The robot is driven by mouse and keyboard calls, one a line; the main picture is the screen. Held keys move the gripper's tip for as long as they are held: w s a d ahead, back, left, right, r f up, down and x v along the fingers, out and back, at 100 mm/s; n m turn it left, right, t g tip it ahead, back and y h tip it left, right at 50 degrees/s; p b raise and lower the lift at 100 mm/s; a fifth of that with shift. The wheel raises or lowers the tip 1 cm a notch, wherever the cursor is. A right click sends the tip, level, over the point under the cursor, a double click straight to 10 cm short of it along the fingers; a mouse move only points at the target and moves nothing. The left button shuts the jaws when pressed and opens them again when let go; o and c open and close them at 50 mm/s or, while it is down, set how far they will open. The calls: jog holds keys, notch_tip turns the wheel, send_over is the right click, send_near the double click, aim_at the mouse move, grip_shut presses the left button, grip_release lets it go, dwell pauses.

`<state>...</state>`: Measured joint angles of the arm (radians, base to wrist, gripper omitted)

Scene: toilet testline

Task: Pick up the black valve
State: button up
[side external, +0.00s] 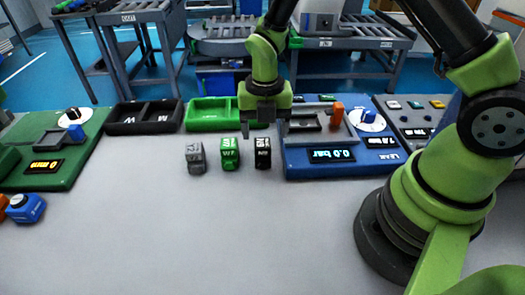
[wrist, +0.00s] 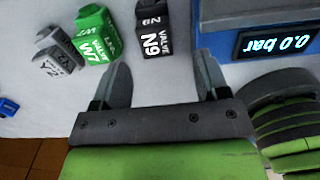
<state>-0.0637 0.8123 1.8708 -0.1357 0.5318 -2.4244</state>
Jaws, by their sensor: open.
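The black valve (side external: 263,152) stands on the grey table at the right end of a short row, just left of the blue test station. In the wrist view the black valve (wrist: 153,28) lies ahead of my fingers, between their lines, with white lettering on its side. My gripper (side external: 263,133) is open and empty. In the side view it is above and around the line of the black valve, pointing down; the exact height gap is hard to tell. In the wrist view the two fingertips of my gripper (wrist: 162,75) are spread apart with bare table between them.
A green valve (side external: 230,153) and a grey valve (side external: 195,157) stand left of the black one. The blue station (side external: 335,168) with a 0.0 bar display is close on the right. Behind are a green tray (side external: 209,126) and a black tray (side external: 142,129).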

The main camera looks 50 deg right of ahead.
aim_at(262, 143)
jog(key=shift+w+d+f, duration=0.1)
jog(key=shift+w+f, duration=0.1)
jog(key=shift+f, duration=1.15)
jog(key=shift+w+f, duration=0.2)
jog(key=shift+f, duration=1.15)
jog(key=c, duration=1.1)
jog(key=shift+r, duration=0.15)
